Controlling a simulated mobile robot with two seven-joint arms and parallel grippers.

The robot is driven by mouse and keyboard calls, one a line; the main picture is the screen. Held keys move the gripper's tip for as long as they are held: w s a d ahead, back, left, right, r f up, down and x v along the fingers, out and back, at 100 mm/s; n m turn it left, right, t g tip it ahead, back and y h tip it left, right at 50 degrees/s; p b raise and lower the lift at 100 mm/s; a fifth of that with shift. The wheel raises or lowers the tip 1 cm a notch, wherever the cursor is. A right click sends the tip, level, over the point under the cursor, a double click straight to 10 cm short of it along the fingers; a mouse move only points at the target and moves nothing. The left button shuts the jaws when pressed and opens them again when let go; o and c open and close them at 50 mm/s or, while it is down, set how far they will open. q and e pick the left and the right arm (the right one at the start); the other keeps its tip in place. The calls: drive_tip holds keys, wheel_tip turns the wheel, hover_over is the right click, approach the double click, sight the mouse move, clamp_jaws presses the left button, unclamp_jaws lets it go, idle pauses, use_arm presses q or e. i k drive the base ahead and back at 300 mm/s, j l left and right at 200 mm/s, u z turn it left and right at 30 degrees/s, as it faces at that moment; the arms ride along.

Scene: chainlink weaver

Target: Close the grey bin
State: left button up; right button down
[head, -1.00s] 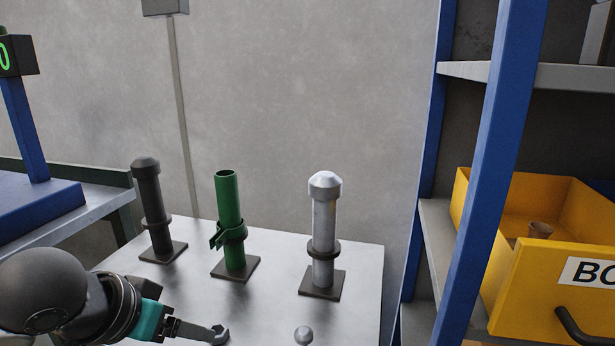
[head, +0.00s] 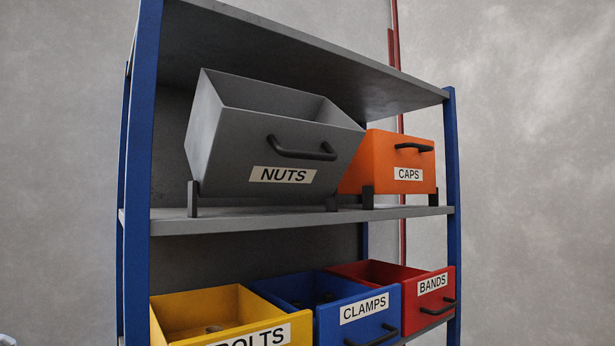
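The grey bin (head: 235,145) labelled NUTS sits on the upper shelf of a blue-posted rack in the head view. It is tilted forward, with its open top facing partly toward me and its front leaning out over small dark stops at the shelf's front edge. A black handle (head: 301,151) is on its front, above the white label. The inside bottom of the bin is hidden. Neither of my grippers is in view; only a small pale shape shows at the bottom left corner.
An orange CAPS bin (head: 402,160) stands right beside the grey bin and looks upright. Below are the yellow BOLTS bin (head: 240,336), the blue CLAMPS bin (head: 358,315) and the red BANDS bin (head: 434,297). Blue posts (head: 140,180) and a shelf above (head: 300,50) frame the grey bin.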

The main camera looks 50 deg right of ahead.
sight(246, 137)
drive_tip(key=i+l+z, duration=0.1)
drive_tip(key=z, duration=0.35)
drive_tip(key=i+l+z, duration=0.1)
drive_tip(key=z, duration=0.4)
drive_tip(key=i+l+z, duration=0.15)
drive_tip(key=z, duration=0.3)
drive_tip(key=i, duration=0.1)
drive_tip(key=k+z, duration=0.25)
drive_tip(key=k, duration=0.05)
